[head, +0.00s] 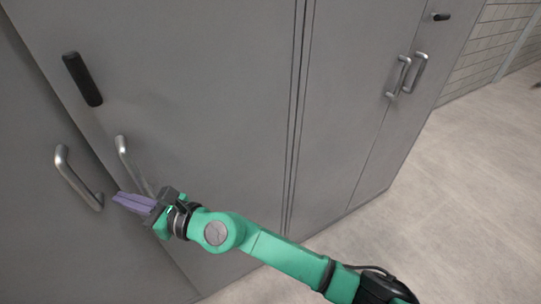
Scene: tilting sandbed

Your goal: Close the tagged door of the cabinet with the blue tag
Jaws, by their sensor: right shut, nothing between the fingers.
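Two grey cabinets stand side by side. On the near cabinet, the right door (215,110) carries a dark, nearly black tag (82,78) and a silver handle (122,148). The door left of it (25,210) has its own silver handle (66,170). No tag that is clearly blue shows. The two near doors look about flush; I cannot tell whether a small gap remains between them. My right gripper (120,200) is shut and empty, its purple fingers in front of the lower seam, close to both handles. Contact with the door cannot be told. My left gripper is out of view.
The second cabinet (350,90) stands to the right, its doors looking shut, with two silver handles and a small dark tag (441,16). Free pale floor (460,200) lies to the right and in front. A light tiled wall (492,45) is behind.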

